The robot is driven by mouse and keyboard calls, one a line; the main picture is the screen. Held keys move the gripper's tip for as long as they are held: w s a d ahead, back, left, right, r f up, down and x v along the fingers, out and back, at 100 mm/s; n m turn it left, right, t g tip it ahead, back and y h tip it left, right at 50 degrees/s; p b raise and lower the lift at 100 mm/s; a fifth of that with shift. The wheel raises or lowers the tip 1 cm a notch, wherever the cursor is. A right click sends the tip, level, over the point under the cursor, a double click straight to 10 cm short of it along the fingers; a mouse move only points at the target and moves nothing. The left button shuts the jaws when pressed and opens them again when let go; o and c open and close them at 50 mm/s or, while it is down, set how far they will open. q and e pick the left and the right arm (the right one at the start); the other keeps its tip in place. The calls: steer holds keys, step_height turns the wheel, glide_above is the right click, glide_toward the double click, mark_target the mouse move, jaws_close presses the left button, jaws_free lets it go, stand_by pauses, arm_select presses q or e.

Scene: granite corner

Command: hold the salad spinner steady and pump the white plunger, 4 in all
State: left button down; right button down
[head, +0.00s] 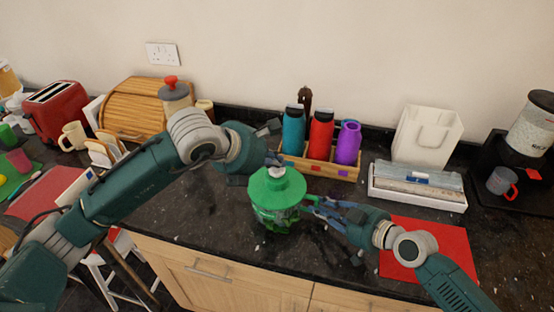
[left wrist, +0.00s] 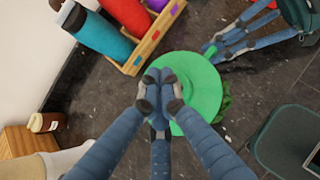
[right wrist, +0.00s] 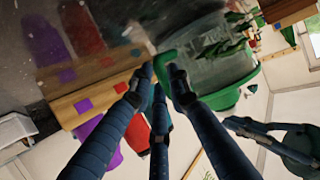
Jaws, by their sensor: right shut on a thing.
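The salad spinner (head: 272,213) stands on the dark counter, with a green lid (head: 278,188) and a clear bowl with green leaves inside. My left gripper (head: 274,160) is over the middle of the lid, its fingertips together; they also show in the left wrist view (left wrist: 160,90). A small pale bit of the white plunger (head: 277,172) shows under the fingertips; the rest is hidden. I cannot tell how far down it is. My right gripper (head: 308,203) is shut on the spinner's green side handle (right wrist: 162,65), to the right of the bowl.
Behind the spinner, a wooden rack (head: 333,170) holds teal, red and purple bottles. A red mat (head: 425,248) lies to the right, below a white box (head: 418,187). A wooden bread box (head: 133,108) stands back left. The counter's front edge is close to the spinner.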

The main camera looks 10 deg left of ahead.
arm_select(q)
steer(key=shift+f, duration=0.15)
steer(key=shift+r, duration=1.95)
steer(key=shift+r, duration=2.55)
step_height(320, 180, up, 4)
steer(key=shift+f, duration=0.1)
glide_above(276, 170)
steer(key=shift+w+f, duration=0.1)
steer(key=shift+f, duration=4.3)
